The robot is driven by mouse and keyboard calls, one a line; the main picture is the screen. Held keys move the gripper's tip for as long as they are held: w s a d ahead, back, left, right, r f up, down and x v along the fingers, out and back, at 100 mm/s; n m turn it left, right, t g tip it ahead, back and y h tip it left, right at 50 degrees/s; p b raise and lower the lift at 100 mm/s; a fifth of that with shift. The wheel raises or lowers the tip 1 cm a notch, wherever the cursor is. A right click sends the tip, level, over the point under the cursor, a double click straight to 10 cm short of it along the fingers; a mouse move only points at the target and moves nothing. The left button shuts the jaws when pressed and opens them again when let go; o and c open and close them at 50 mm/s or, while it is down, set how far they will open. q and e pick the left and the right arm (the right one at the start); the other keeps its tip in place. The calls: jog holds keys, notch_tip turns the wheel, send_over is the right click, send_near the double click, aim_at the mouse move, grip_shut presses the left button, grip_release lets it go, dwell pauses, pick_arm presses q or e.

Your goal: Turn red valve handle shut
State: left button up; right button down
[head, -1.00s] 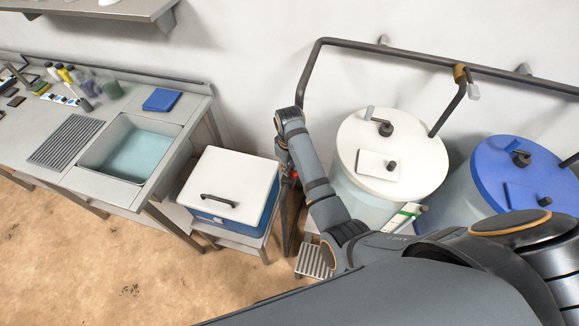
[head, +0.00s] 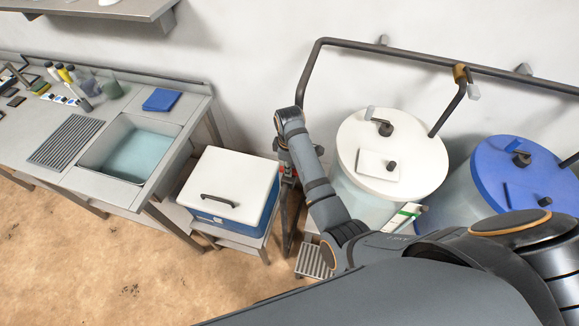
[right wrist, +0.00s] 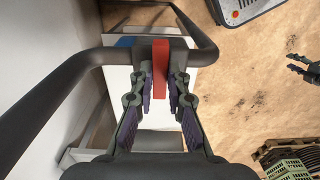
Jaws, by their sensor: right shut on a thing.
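The red valve handle (right wrist: 161,68) is a flat bar in the right wrist view, pointing across a dark pipe (right wrist: 92,57). My right gripper (right wrist: 162,82) is shut on the handle, with one finger on each side. In the head view my right arm reaches down beside the white-lidded tank, and its wrist and forearm hide most of the valve and the right gripper (head: 285,165). My left gripper (right wrist: 290,63) shows small at the right edge of the right wrist view. Its fingers are apart and nothing shows between them.
A white-lidded cooler box (head: 229,179) stands on a low stand left of my right gripper. A white-lidded tank (head: 391,137) and a blue-lidded tank (head: 500,165) stand to the right. A sink bench (head: 66,180) is at left. The floor in front is clear.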

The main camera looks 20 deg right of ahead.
jog(key=c, duration=1.3)
grip_release()
jog(key=shift+r, duration=0.35)
notch_tip(320, 180, up, 7)
jog(key=shift+f, duration=0.1)
